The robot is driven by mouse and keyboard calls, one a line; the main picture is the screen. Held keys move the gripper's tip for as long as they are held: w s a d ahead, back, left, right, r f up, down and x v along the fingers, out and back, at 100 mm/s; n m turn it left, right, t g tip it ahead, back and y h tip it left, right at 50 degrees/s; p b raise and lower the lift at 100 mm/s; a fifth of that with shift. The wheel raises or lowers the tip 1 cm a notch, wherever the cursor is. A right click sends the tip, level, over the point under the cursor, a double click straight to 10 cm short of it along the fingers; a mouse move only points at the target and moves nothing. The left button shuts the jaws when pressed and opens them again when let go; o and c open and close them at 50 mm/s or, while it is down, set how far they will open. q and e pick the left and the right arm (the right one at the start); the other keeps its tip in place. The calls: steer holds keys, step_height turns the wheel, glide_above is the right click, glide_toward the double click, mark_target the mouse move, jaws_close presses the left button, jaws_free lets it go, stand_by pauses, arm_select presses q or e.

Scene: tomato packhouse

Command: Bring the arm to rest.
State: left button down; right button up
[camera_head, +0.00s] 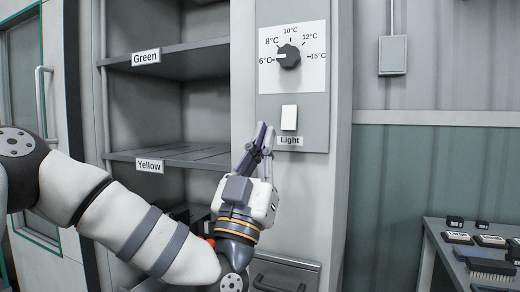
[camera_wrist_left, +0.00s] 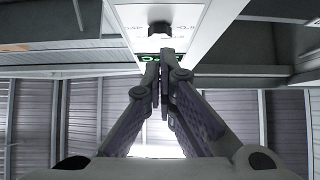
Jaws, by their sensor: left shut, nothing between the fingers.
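My left arm (camera_head: 130,215) comes in from the left and bends upward at the wrist. My left gripper (camera_head: 265,135) points up in front of the pillar, just below and left of the white light switch (camera_head: 289,118). Its fingers are shut with nothing between them; the closed fingertips also show in the left wrist view (camera_wrist_left: 164,58). I cannot tell whether they touch the panel. The dial (camera_head: 288,57) above the switch points to about 6°C; a dark knob shows in the left wrist view (camera_wrist_left: 159,29). My right gripper is not in view.
Shelves labelled Green (camera_head: 146,57) and Yellow (camera_head: 150,165) stand left of the pillar (camera_head: 341,150). A table (camera_head: 440,240) with small boxes and a brush is at the lower right. A grey wall box (camera_head: 392,55) hangs at the upper right. A drawer handle (camera_head: 280,284) is below the gripper.

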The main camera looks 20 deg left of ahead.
arm_select(q)
steer(key=shift+s+f, duration=0.25)
steer(key=shift+s, duration=0.3)
steer(key=shift+s+f, duration=0.2)
steer(key=shift+s, duration=0.35)
